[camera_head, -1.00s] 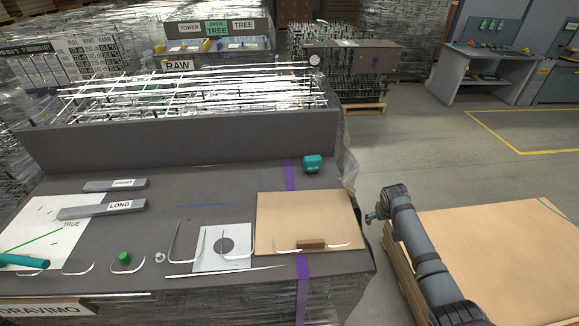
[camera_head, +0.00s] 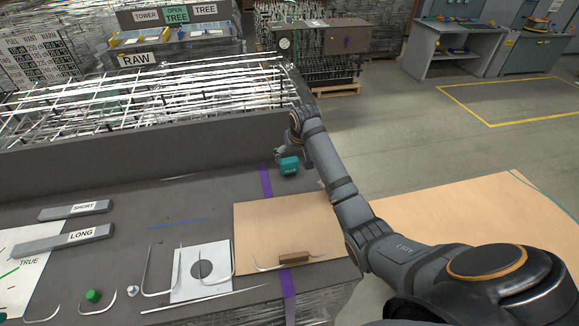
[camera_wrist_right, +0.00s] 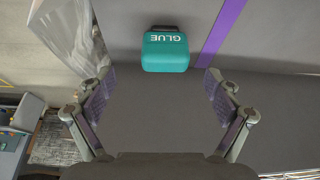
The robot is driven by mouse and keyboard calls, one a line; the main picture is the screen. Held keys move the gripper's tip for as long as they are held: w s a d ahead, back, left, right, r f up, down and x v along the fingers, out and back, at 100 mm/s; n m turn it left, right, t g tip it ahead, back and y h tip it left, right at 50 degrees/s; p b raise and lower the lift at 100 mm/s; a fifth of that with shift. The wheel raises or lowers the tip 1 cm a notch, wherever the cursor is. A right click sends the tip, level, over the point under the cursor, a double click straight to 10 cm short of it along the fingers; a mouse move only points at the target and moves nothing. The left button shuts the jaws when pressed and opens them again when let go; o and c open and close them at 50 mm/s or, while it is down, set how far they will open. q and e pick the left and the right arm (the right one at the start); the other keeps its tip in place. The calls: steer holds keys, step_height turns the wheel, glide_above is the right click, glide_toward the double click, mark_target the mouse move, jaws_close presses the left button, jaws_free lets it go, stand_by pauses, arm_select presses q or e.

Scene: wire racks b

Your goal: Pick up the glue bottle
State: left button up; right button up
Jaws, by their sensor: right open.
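The glue bottle (camera_head: 289,166) is a small teal block-shaped container on the grey bench, near the right edge, beside the purple stripe. My right gripper (camera_head: 283,152) is at the bottle's far left side in the head view, partly hidden by the arm. In the wrist view the right gripper (camera_wrist_right: 155,90) is open and empty, its two fingers spread wide. My left gripper is not in view.
A purple stripe (camera_head: 266,181) runs along the bench. A tan board (camera_head: 285,220) with a brown block (camera_head: 293,258) lies in front of the bottle. A raised grey wall (camera_head: 130,148) with wire rods stands behind. Bent wires lie at the front.

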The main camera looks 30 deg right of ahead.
mark_target(289, 160)
steer(key=shift+w+f, duration=0.75)
steer(key=shift+f, duration=0.1)
steer(key=p+x, duration=0.2)
steer(key=shift+w+a+f+p, duration=0.2)
steer(key=shift+a+f+p, duration=0.05)
steer(key=shift+f+p, duration=0.1)
steer(key=shift+x, duration=1.25)
steer(key=shift+s, duration=0.2)
steer(key=c, duration=0.9)
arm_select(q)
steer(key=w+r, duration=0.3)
arm_select(e)
steer(key=c, duration=0.5)
